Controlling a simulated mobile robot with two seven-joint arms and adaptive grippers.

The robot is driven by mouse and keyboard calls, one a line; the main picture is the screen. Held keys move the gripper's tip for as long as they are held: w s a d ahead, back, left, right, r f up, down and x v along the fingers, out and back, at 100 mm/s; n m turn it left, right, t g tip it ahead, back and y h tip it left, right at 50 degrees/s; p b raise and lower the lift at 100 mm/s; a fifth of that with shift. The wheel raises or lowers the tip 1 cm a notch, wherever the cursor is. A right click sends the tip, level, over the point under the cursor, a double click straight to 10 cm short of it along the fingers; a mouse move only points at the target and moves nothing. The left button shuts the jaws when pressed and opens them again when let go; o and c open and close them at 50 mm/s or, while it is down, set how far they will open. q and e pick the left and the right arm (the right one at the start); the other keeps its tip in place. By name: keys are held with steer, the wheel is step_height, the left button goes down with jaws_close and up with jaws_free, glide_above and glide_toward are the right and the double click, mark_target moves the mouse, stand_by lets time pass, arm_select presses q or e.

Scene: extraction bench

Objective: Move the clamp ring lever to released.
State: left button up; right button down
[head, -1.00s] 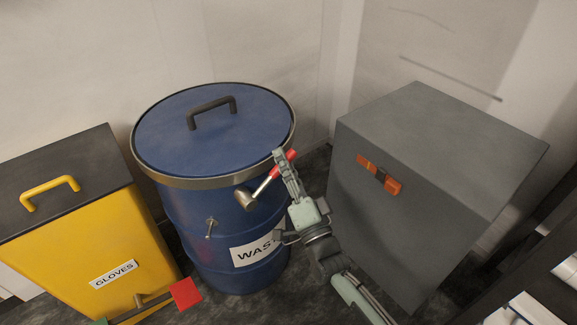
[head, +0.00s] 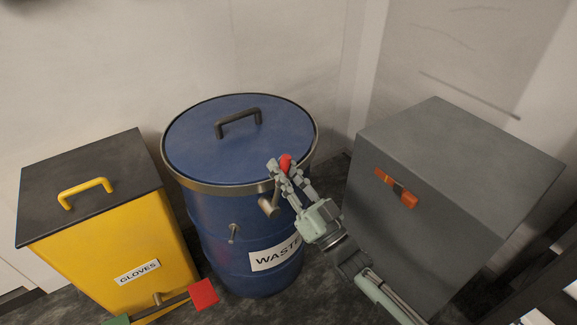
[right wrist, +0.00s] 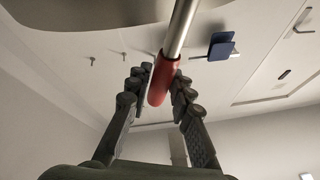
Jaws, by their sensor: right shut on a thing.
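The blue waste drum (head: 206,222) stands upright, with a metal clamp ring (head: 218,187) around its lid (head: 200,140). The clamp ring lever has a brass-coloured pivot (head: 268,208) on the drum's front right and a red grip (head: 286,161). The lever points steeply up, close to the ring. My right gripper (head: 281,170) is shut on the red grip, its fingers covering part of the lever. In the right wrist view, the red grip (right wrist: 162,82) lies between the fingers and the bare metal rod (right wrist: 183,25) runs upward. My left gripper is not in view.
A yellow glove bin (head: 100,258) stands left of the drum, with a bar carrying a red plate (head: 203,294) and a green plate in front. A grey cabinet (head: 400,240) with an orange latch (head: 397,187) stands close on the right. A narrow floor gap separates drum and cabinet.

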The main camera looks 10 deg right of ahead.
steer(key=shift+s+a, duration=0.1)
steer(key=shift+a, duration=0.15)
steer(key=c, duration=1.3)
jaws_free()
steer(key=shift+s+d+f, duration=0.1)
steer(key=shift+d, duration=0.05)
steer(key=v, duration=1.1)
steer(key=shift+s+d, duration=0.15)
steer(key=shift+s, duration=0.15)
